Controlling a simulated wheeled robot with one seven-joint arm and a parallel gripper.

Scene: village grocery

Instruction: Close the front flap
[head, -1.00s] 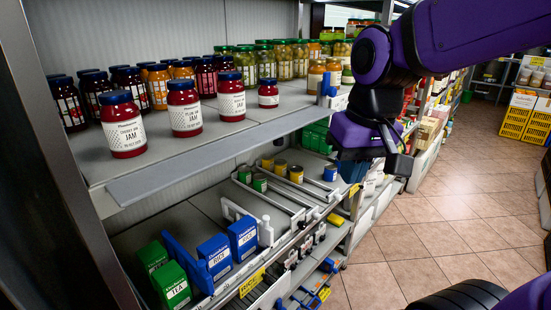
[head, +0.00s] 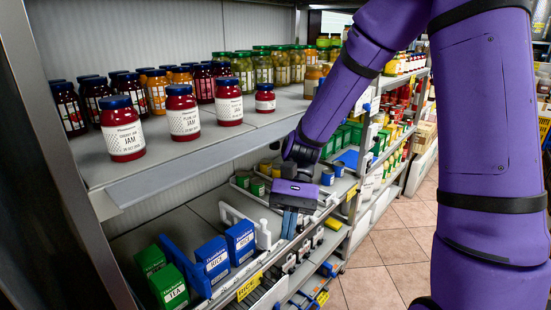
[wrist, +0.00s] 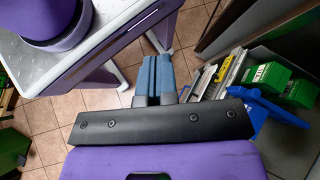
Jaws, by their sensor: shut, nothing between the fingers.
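A long plain grey strip (head: 200,165) runs along the front edge of the jam shelf and looks tilted outward. I cannot tell for certain whether it is the front flap. My gripper (head: 288,232) points down in front of the lower shelf, below and to the right of the strip's middle. Its blue fingers are together and empty, and they also show in the wrist view (wrist: 157,65). The gripper hides part of the lower shelf's front rail, and I cannot tell whether it touches it.
Jam jars (head: 122,130) stand close to the upper shelf's edge. Below are blue rice boxes (head: 213,260), green tea boxes (head: 168,287), a blue divider (head: 178,255) and several small cans (head: 257,187). The tiled aisle floor (head: 385,260) is clear at the right.

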